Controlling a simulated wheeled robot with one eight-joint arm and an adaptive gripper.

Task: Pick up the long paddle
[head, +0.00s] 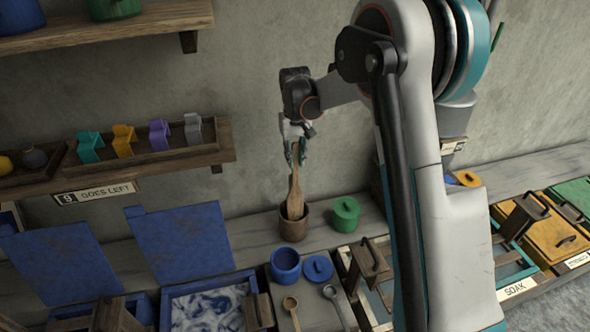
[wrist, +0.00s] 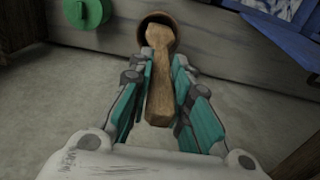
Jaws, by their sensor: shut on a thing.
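The long wooden paddle (head: 295,190) stands nearly upright, its lower end in the brown pot (head: 293,228) on the counter by the wall. My gripper (head: 296,150) is above the pot, pointing down, and is shut on the paddle's upper part. In the wrist view the paddle (wrist: 160,90) runs between the teal fingers of my gripper (wrist: 164,68), toward the pot's round mouth (wrist: 168,20). The paddle's lowest part is hidden inside the pot, so I cannot tell whether it touches the bottom.
A green lidded pot (head: 345,213) stands right of the brown pot. A blue pot (head: 285,265), a blue lid (head: 318,268) and a wooden spoon (head: 291,310) are in front. A shelf with coloured clips (head: 160,135) is at the left. The wall is close behind.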

